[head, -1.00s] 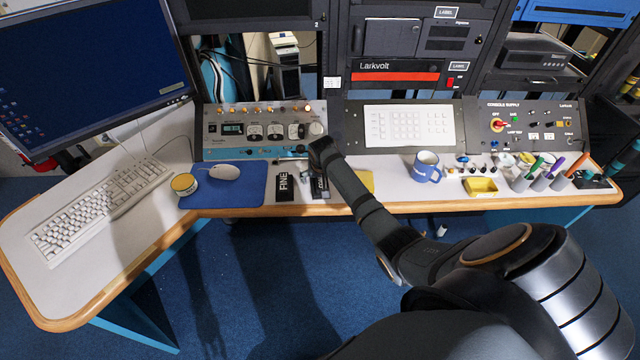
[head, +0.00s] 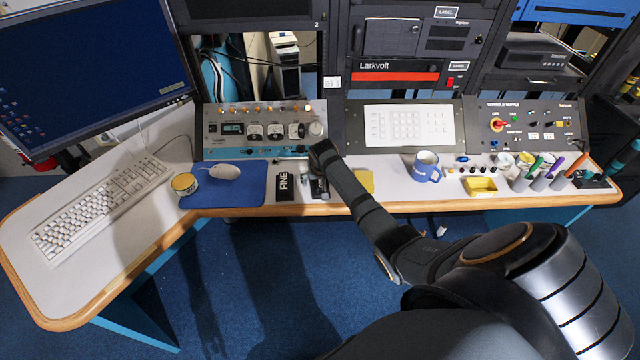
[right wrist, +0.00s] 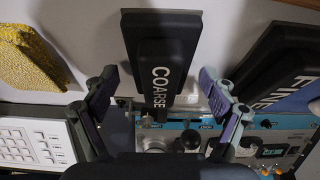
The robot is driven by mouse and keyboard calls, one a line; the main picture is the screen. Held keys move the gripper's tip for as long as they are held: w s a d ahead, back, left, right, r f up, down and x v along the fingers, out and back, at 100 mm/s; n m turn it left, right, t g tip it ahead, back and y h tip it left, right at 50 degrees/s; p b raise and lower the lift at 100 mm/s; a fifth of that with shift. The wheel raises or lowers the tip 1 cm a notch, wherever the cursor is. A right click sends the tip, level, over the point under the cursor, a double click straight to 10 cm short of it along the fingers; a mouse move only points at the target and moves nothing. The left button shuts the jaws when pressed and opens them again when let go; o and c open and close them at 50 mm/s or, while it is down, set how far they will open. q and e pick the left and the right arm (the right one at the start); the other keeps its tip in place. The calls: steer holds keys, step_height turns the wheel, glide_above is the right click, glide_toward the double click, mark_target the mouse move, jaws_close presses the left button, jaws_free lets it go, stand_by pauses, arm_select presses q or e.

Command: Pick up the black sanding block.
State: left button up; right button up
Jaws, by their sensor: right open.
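Two black sanding blocks lie on the desk. The one lettered FINE (head: 284,187) is in plain sight in the head view, and it also shows at the right of the right wrist view (right wrist: 283,65). The one lettered COARSE (right wrist: 160,45) is in the middle of the right wrist view. In the head view my right gripper (head: 317,178) partly hides it. My right gripper is open and empty, with one finger toward each side of the COARSE block's narrow raised grip. I cannot tell whether the fingers touch it. My left gripper is not in view.
A yellow sponge (right wrist: 32,58) lies on the other side of the COARSE block from FINE. A blue mouse mat (head: 235,190) lies left of FINE. The instrument panel (head: 262,130) stands close behind, and a blue mug (head: 426,168) stands to the right.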

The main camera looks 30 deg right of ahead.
steer(key=c, duration=1.4)
steer(key=shift+o, duration=0.2)
steer(key=shift+r, duration=0.15)
step_height(320, 180, up, 3)
steer(key=shift+w+d+r+b, duration=0.1)
steer(key=shift+w+r+b, duration=0.05)
steer(key=shift+b, duration=0.35)
steer(key=s+a+r, duration=0.1)
steer(key=s+r, duration=0.9)
steer(key=s, duration=0.4)
steer(key=shift+s+a, duration=0.15)
steer(key=shift+a, duration=0.05)
